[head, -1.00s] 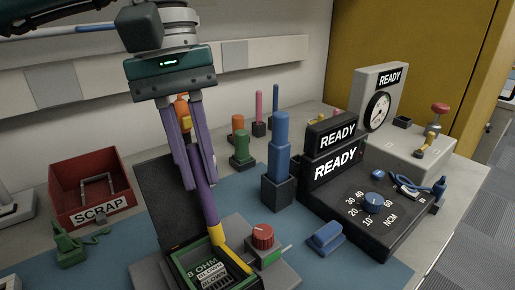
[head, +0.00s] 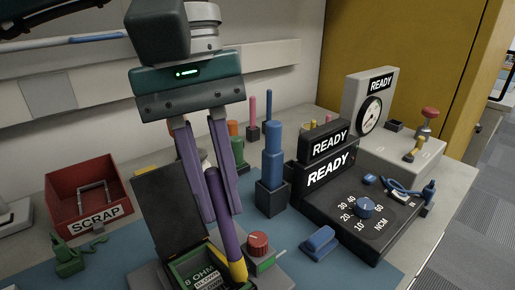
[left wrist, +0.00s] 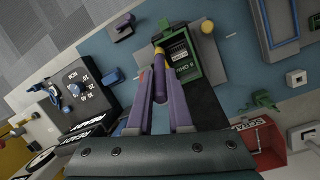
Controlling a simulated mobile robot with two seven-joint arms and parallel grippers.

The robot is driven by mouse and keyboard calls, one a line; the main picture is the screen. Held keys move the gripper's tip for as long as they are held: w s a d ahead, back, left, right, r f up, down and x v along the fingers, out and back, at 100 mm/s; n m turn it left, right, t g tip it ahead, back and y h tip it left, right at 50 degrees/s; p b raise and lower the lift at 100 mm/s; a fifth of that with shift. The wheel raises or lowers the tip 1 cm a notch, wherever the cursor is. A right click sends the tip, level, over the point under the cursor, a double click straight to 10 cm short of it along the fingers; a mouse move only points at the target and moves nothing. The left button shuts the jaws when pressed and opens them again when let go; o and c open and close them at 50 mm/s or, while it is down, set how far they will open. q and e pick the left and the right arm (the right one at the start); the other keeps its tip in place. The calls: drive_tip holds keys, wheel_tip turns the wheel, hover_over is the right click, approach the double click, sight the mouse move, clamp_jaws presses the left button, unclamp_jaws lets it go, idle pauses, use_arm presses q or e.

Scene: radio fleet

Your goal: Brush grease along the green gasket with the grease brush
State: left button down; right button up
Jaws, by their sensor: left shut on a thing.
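My left gripper (head: 222,212) has long purple fingers and is shut on the grease brush (head: 226,222). The brush has a purple handle and a yellow lower end, and is tilted a little from upright. Its yellow end is at the right side of the open radio case (head: 172,272), over the green rim, which I take as the gasket. Whether the bristles touch it I cannot tell. The case has a green edge and an "8 OHM" label inside. In the left wrist view the brush (left wrist: 160,75) lies beside the green case (left wrist: 191,66). My right gripper is not in view.
The black lid (head: 168,208) stands open behind the case. A red-knobbed box (head: 258,244) sits close right of the brush. A blue stepped post (head: 272,165), a black NCM unit (head: 340,220) and a red SCRAP bin (head: 75,195) stand around.

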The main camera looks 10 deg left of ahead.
use_arm(q)
drive_tip(key=w+a+b, duration=0.1)
drive_tip(key=b, duration=0.1)
drive_tip(key=w+a+f+b, duration=0.1)
drive_tip(key=a+b, duration=0.1)
drive_tip(key=w+a+f+b, duration=0.1)
drive_tip(key=w+a+b, duration=0.1)
drive_tip(key=s+d, duration=0.1)
drive_tip(key=s+d+r, duration=0.1)
drive_tip(key=d, duration=0.1)
drive_tip(key=s+d+r+p, duration=0.1)
drive_tip(key=s+d, duration=0.1)
drive_tip(key=shift+w+a+f+b, duration=0.3)
drive_tip(key=shift+w+a+b, duration=0.35)
drive_tip(key=shift+a, duration=0.15)
drive_tip(key=shift+w+a+f+b, duration=0.35)
drive_tip(key=shift+w+a+b, duration=0.25)
drive_tip(key=shift+a, duration=0.25)
drive_tip(key=shift+w+a+f+b, duration=0.3)
drive_tip(key=shift+w+a+b, duration=0.25)
drive_tip(key=shift+w+a, duration=0.2)
